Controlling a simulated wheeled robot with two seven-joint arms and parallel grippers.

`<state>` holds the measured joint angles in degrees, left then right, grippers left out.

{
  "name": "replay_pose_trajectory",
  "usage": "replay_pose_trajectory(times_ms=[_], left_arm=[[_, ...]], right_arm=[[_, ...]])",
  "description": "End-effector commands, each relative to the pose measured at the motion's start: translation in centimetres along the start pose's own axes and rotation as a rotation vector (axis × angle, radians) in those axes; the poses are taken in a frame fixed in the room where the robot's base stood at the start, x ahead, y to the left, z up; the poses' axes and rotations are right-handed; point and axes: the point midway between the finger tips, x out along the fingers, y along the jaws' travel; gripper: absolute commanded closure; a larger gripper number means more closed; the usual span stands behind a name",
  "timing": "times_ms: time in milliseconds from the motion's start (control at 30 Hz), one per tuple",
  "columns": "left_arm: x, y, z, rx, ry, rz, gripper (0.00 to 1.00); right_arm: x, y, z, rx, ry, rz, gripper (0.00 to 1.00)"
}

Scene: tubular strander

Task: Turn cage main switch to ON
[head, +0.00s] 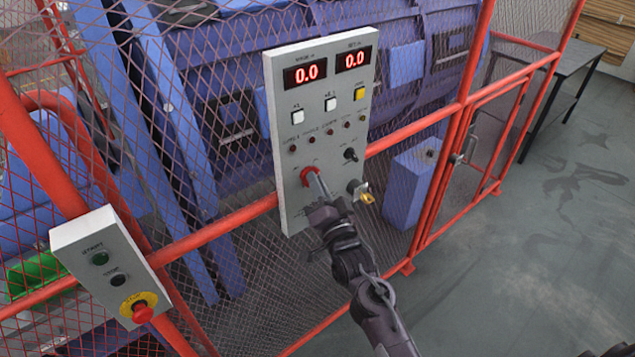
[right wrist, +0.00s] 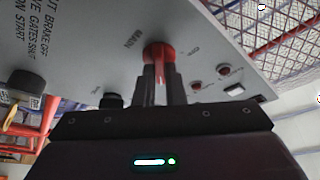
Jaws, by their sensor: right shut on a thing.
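The main switch is a red rotary knob (head: 308,174) low on the left of the grey control panel (head: 290,215). In the right wrist view the red knob (right wrist: 159,54) sits below the label MAIN, between my fingers. My right gripper (head: 315,185) reaches up to the panel from below and is shut on this knob; it also shows in the right wrist view (right wrist: 160,80). The fingers hide part of the knob and its markings, so I cannot read its position. My left gripper is out of view.
The panel has two red 0.0 displays (head: 307,74), several buttons, a black selector (head: 350,155) and a yellow key switch (head: 366,198). A START/STOP box (head: 95,250) with a red emergency button (head: 142,313) stands left. A red mesh cage lies behind.

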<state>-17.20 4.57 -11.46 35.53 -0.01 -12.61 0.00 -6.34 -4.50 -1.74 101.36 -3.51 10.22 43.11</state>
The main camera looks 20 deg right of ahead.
Motion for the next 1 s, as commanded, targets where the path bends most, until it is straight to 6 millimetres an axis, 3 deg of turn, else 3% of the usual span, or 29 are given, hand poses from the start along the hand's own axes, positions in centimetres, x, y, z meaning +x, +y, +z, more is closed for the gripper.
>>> replay_pose_trajectory(times_ms=[433, 467, 600, 867, 1000], left_arm=[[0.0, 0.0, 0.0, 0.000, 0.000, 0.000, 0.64], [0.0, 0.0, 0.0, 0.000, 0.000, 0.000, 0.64], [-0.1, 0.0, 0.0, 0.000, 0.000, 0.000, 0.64], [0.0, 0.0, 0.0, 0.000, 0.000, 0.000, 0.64], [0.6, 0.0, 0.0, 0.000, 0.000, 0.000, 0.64]], right_arm=[[0.0, 0.1, 0.0, 0.011, -0.001, 0.005, 1.00], [0.0, 0.1, 0.1, 0.011, -0.001, 0.005, 0.88], [0.0, 0.0, 0.0, 0.010, -0.001, 0.004, 0.69], [0.0, 0.0, 0.0, 0.009, 0.000, 0.003, 0.68], [-1.1, 0.2, 0.2, 0.008, -0.001, 0.005, 0.68]])
